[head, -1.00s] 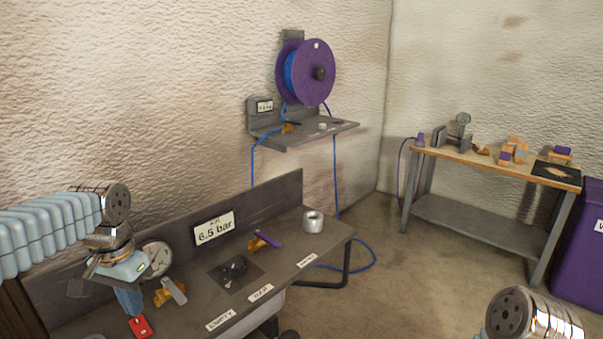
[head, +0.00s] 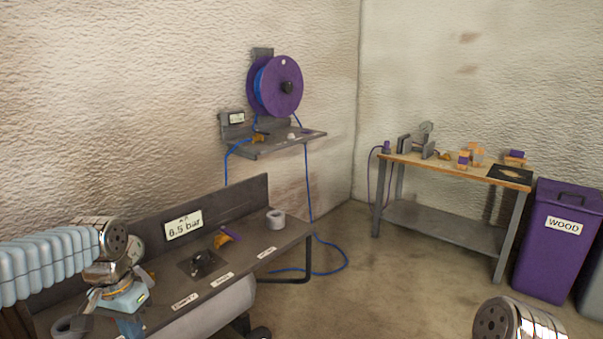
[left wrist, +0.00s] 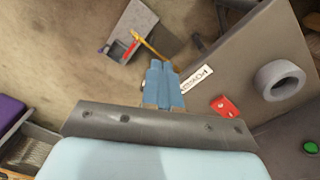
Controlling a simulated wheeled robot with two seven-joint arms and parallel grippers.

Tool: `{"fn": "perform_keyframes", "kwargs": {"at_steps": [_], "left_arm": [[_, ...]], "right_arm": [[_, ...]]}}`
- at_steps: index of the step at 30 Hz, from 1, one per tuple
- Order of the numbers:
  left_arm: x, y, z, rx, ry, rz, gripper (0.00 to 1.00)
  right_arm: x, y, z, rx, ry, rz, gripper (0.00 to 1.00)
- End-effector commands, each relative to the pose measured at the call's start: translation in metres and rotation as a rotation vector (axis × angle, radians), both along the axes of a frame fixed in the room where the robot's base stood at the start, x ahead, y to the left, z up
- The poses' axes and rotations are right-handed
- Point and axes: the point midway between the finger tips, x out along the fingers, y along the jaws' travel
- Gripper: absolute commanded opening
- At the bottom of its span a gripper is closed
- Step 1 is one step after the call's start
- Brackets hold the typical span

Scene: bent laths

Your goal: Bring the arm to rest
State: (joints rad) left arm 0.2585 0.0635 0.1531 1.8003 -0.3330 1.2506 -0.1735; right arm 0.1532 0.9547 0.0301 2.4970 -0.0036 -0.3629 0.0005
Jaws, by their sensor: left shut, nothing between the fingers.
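My left arm comes in from the left in the head view, and its blue-fingered gripper (head: 130,325) is low over the near left end of the grey bench (head: 225,205). In the left wrist view the two blue fingers (left wrist: 160,85) lie side by side, shut with nothing between them. The bench edge, a label (left wrist: 197,82) and a red block (left wrist: 225,106) show just beyond and right of them. Only a rounded joint of my right arm shows at the bottom right of the head view; its gripper is out of view.
A grey ring (left wrist: 280,80) lies on the bench near the left gripper. A purple reel (head: 275,86) hangs above a wall shelf. A workbench (head: 400,161) and purple bin (head: 552,240) stand right; floor between is open.

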Motion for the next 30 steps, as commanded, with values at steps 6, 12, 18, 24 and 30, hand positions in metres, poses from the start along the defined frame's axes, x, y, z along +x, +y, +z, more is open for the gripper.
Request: {"fn": "perform_keyframes", "kwargs": {"at_steps": [6,12,18,24,30], "left_arm": [[0.016,-0.024,-0.049,-0.055,-0.003,-0.013,0.0],[0.029,-0.065,-0.121,-0.139,-0.01,-0.012,0.0],[0.011,-0.135,-0.234,-0.266,0.002,0.043,0.0],[-0.065,-0.205,-0.343,-0.348,0.027,0.196,0.0],[-0.118,-0.223,-0.38,-0.338,0.027,0.291,0.0]], "right_arm": [[0.0,0.0,0.0,0.0,0.0,-0.001,0.43],[0.0,0.0,0.0,0.0,0.0,-0.001,0.43],[0.0,0.0,0.0,0.0,0.0,-0.001,0.43],[0.0,0.0,0.0,0.0,0.0,-0.001,0.43],[0.0,0.0,0.0,0.0,0.0,-0.001,0.43]]}}
